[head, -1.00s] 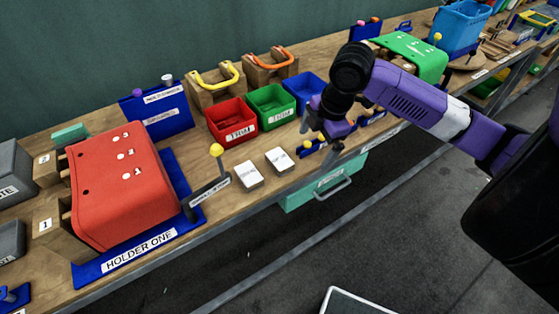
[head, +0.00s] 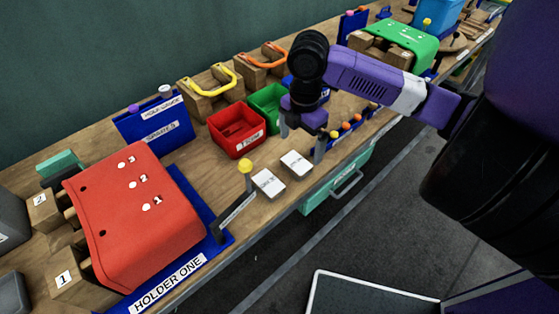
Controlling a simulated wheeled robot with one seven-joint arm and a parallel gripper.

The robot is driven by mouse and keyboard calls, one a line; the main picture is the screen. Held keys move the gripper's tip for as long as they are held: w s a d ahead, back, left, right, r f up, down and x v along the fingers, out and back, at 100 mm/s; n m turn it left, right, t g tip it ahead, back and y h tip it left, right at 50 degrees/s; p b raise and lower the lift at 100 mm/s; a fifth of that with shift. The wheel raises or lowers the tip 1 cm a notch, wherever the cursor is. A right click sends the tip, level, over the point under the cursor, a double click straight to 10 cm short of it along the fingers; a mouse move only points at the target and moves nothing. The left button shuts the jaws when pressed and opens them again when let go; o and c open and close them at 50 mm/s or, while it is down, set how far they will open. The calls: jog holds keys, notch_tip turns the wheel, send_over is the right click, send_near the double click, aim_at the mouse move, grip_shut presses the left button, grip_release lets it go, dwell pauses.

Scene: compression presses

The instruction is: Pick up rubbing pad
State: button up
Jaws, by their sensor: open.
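Two small white labelled blocks lie side by side near the front edge of the bench, a left white block (head: 268,183) and a right white block (head: 296,163). Their labels are too small to read, so I cannot tell which is the rubbing pad. My gripper (head: 302,140) points down just behind and above the right white block. Its fingers are spread apart with nothing between them. I cannot tell its exact height or whether it touches anything.
A yellow-knobbed lever (head: 246,167) stands left of the white blocks. A red bin (head: 237,143) and a green bin (head: 268,103) stand behind. The red press cover (head: 135,225) is at left. Orange-knobbed parts (head: 345,127) lie right of my gripper.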

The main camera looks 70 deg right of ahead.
aim_at(296, 163)
jog(key=shift+w+f, duration=0.2)
jog(key=shift+w, duration=0.05)
jog(key=shift+f, duration=0.35)
jog(key=shift+w+f+p, duration=0.2)
jog(key=shift+f+p, duration=0.6)
jog(key=shift+f, duration=2.5)
jog(key=shift+c, duration=0.2)
jog(key=c, duration=1.3)
jog(key=shift+c, duration=0.2)
notch_tip(296, 163, up, 20)
jog(key=b, duration=0.1)
